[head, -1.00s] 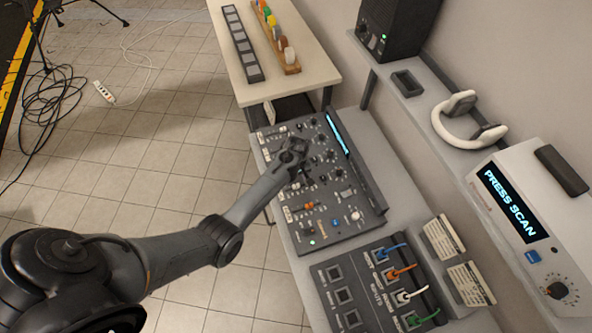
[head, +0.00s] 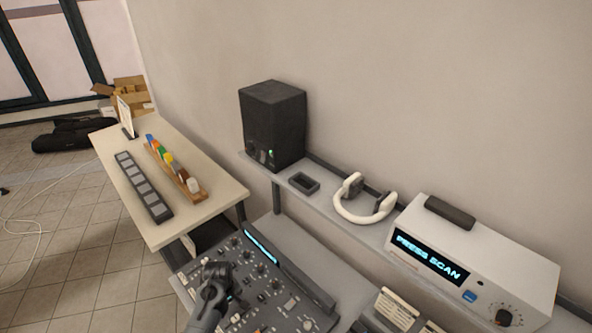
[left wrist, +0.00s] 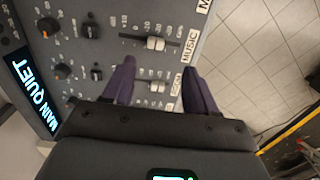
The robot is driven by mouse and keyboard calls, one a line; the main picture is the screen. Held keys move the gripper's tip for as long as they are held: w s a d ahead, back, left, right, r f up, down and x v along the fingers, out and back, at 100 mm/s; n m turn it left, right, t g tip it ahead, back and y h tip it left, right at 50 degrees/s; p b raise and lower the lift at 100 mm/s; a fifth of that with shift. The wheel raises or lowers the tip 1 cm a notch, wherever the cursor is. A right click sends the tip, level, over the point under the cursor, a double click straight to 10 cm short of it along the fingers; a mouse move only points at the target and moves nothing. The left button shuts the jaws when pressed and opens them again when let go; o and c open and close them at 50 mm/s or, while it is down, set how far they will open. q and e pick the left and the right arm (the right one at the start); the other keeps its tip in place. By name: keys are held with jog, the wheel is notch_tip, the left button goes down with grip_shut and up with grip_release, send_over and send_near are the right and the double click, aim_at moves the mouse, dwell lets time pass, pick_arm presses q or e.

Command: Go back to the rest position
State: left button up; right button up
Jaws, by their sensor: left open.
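My left gripper (head: 213,288) is over the left part of the mixing console (head: 290,308), near the bottom of the head view. In the left wrist view its two dark fingers (left wrist: 157,66) are spread apart with nothing between them. The console's slider (left wrist: 156,43) marked MUSIC and its labels show beyond the fingertips. I cannot tell the exact gap between fingertips and panel. The console's lit display (left wrist: 35,92) reads MAIN QUIET. My right gripper is in neither view.
A side table (head: 215,183) carries a dark button strip (head: 143,187) and a wooden rack (head: 190,187) of coloured pieces. Tiled floor is open at left.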

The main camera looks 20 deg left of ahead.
pick_arm(q)
jog(key=s+d+f+m+g+y+p, duration=0.1)
jog(key=s+f+p, duration=0.1)
jog(key=s, duration=0.9)
jog(key=s+d+f+m+g+p, duration=0.1)
jog(key=s+f+p, duration=0.15)
jog(key=s, duration=0.85)
jog(key=s+d+r+m+t, duration=0.2)
jog(key=s+d+r+m, duration=0.3)
jog(key=r, duration=0.4)
jog(key=w+d+r+m+t, duration=0.1)
jog(key=d+r+m+t, duration=0.1)
jog(key=r, duration=0.6)
jog(key=w+d+r+m+t+h+p, duration=0.1)
jog(key=d+r+m, duration=0.2)
jog(key=r+m, duration=0.2)
notch_tip(320, 180, up, 3)
jog(key=shift+d+f+t, duration=0.15)
jog(key=shift+d+t, duration=0.1)
jog(key=shift+t, duration=0.15)
jog(key=shift+w, duration=0.1)
